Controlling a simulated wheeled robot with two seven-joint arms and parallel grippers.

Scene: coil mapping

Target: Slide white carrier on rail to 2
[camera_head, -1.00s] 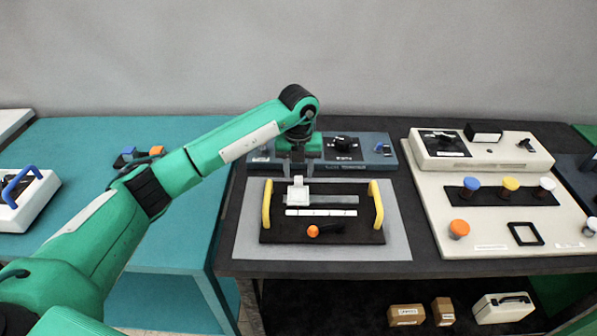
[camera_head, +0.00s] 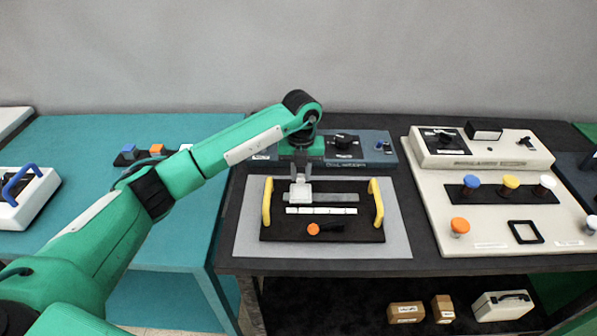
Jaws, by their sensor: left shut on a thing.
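The white carrier (camera_head: 301,193) sits on the grey rail (camera_head: 338,197), near the rail's left end. The rail is fixed on a black board with a yellow handle at each side. My left gripper (camera_head: 300,178) points down from above and is shut on the carrier's upper part. A white scale strip (camera_head: 321,211) lies just in front of the rail; its markings are too small to read. My right gripper is not in view.
An orange knob (camera_head: 313,229) with a black lever is at the board's front. The yellow left handle (camera_head: 267,202) and right handle (camera_head: 376,203) stand up beside the rail. A dark blue box (camera_head: 375,158) stands behind. A cream panel (camera_head: 447,238) is at the right.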

